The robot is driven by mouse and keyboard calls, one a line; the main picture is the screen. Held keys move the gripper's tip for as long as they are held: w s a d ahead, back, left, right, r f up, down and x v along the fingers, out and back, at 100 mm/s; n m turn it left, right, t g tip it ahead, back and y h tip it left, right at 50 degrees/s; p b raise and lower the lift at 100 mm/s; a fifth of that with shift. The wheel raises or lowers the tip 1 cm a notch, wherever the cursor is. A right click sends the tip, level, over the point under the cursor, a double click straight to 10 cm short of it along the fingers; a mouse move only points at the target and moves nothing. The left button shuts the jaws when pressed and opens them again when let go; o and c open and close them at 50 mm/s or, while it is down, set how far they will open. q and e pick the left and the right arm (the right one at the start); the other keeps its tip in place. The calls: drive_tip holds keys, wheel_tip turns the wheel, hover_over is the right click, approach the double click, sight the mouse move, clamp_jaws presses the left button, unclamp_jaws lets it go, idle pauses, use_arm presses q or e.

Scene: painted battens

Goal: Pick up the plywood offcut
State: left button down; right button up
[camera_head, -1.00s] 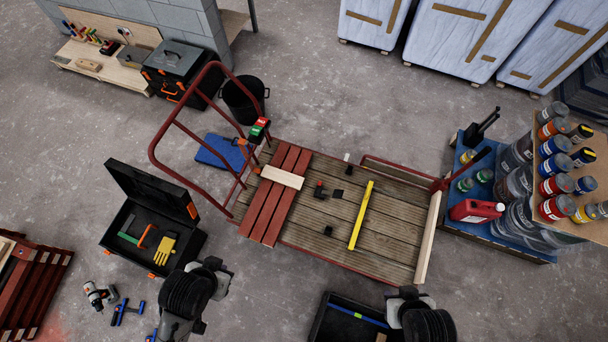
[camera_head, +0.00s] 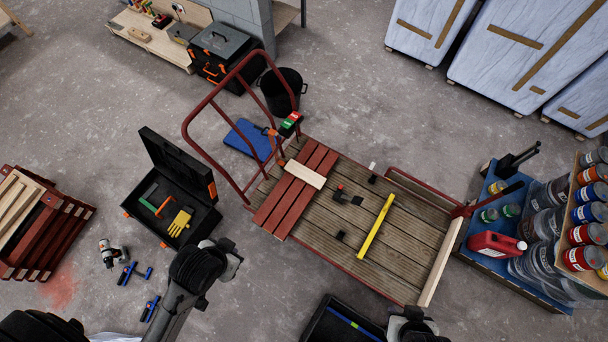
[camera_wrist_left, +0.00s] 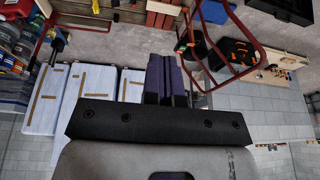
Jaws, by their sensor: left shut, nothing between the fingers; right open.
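A pale flat piece of wood (camera_head: 304,173), which looks like the plywood offcut, lies across the red battens (camera_head: 270,207) on the trolley's left end. Nothing holds it. My left gripper (camera_wrist_left: 166,62) shows in the left wrist view with its dark fingers close together and nothing between them; it is apart from the wood. In the head view my left arm is at the lower left, short of the trolley. My right gripper (camera_head: 412,318) is at the bottom edge, partly cut off, open, and well away from the wood.
The trolley deck (camera_head: 405,238) also carries a yellow bar (camera_head: 376,226) and small dark parts. The red rail (camera_head: 205,105) rises at its left end. An open toolbox (camera_head: 190,207) stands left, a black tray (camera_head: 322,328) in front. A blue stand (camera_head: 500,255) with cans is right.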

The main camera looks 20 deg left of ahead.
use_arm(q)
drive_tip(key=c, duration=1.8)
unclamp_jaws()
drive_tip(key=o, duration=0.7)
drive_tip(key=shift+d, duration=0.2)
drive_tip(key=o, duration=1.1)
drive_tip(key=shift+a, duration=0.2)
